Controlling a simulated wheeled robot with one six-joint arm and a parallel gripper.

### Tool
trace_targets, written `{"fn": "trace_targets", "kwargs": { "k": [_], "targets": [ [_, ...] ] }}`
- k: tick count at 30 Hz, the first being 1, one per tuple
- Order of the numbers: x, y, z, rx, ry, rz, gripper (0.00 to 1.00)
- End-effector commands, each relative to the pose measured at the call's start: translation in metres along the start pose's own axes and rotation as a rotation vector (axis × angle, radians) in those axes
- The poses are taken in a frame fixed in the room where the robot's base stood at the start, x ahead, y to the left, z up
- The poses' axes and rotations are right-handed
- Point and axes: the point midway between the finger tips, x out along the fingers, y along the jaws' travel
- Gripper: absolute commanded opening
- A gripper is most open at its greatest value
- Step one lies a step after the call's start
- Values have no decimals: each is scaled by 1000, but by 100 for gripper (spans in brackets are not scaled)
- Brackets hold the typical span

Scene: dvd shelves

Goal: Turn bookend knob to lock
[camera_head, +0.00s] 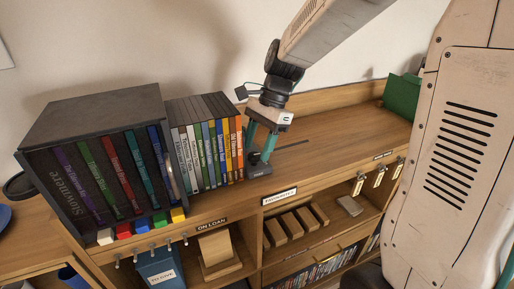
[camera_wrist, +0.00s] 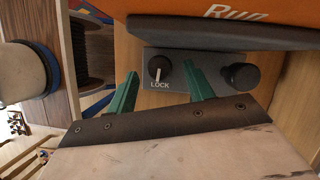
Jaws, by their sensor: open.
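The bookend's grey base (camera_wrist: 205,67) shows in the wrist view below an orange case. A dark round knob (camera_wrist: 160,66) with a white pointer line sits on it above the printed word LOCK. A second black knob (camera_wrist: 239,77) stands at the base's right. My gripper (camera_wrist: 160,70) is open and empty. Its teal fingertips appear on either side of the pointer knob; I cannot tell whether they touch it. In the head view, my gripper (camera_head: 262,153) points down just above the bookend (camera_head: 259,170), at the right end of the upright case row. The knob is hidden there.
Upright cases (camera_head: 205,150) stand left of the bookend, beside a dark case box (camera_head: 95,110). Small coloured blocks (camera_head: 142,226) lie before that box. The shelf top (camera_head: 340,125) right of my gripper is mostly clear, with a green box (camera_head: 402,97) at the far end.

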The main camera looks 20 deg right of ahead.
Motion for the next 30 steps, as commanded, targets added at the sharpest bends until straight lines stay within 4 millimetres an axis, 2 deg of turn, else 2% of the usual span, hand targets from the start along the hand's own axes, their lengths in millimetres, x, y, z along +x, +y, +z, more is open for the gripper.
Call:
{"fn": "trace_targets", "kwargs": {
  "k": [4, 12, 14, 17, 18, 30],
  "targets": [
    [11, 0, 0, -1, 0, 0, 52],
    [13, 0, 1, -2, 0, 0, 52],
    [13, 0, 1, -2, 0, 0, 38],
    [13, 0, 1, -2, 1, 0, 10],
    [13, 0, 1, -2, 1, -1, 8],
    [13, -1, 0, -127, 1, 51, 8]
  ]
}}
